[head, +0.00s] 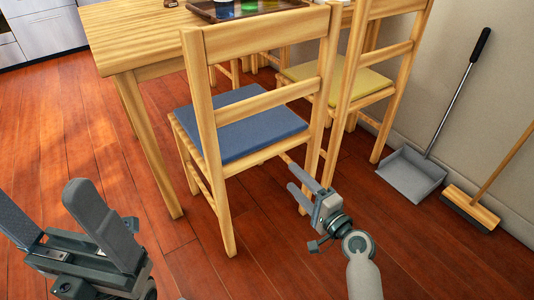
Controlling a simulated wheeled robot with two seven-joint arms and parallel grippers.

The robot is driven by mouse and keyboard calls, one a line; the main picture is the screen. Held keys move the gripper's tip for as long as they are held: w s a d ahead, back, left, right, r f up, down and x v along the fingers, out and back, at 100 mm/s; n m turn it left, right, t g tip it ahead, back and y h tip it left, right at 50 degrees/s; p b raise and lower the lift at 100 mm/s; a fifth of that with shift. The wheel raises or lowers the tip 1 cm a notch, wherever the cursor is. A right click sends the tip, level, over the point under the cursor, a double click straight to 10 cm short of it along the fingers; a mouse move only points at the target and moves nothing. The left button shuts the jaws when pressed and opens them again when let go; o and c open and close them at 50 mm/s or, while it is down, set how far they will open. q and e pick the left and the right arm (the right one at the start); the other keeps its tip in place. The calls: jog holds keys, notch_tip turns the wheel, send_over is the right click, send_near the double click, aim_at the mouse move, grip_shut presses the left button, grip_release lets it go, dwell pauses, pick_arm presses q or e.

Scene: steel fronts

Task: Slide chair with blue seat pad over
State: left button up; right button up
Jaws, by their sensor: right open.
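The wooden chair with the blue seat pad (240,124) stands upright at the table, its slatted backrest (262,42) towards me. Its seat lies partly under the wooden table (135,52). My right gripper (289,173) is open and empty, low beside the chair's right rear leg. Its fingers point up and left towards the chair; I cannot tell whether they touch it. My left gripper (42,198) is at the lower left, its fingers spread wide and empty, well apart from the chair.
A second wooden chair with a yellow pad (350,83) stands close on the right. A dustpan (411,174) and a broom (470,208) lean by the right wall. A tray with cups (205,12) sits on the table. The floor on the left is clear.

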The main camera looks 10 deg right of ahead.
aim_at(265, 149)
jog(key=b+x, duration=0.1)
jog(key=x, duration=1.5)
jog(key=shift+w+b, duration=0.1)
jog(key=shift+b, duration=0.25)
grip_shut()
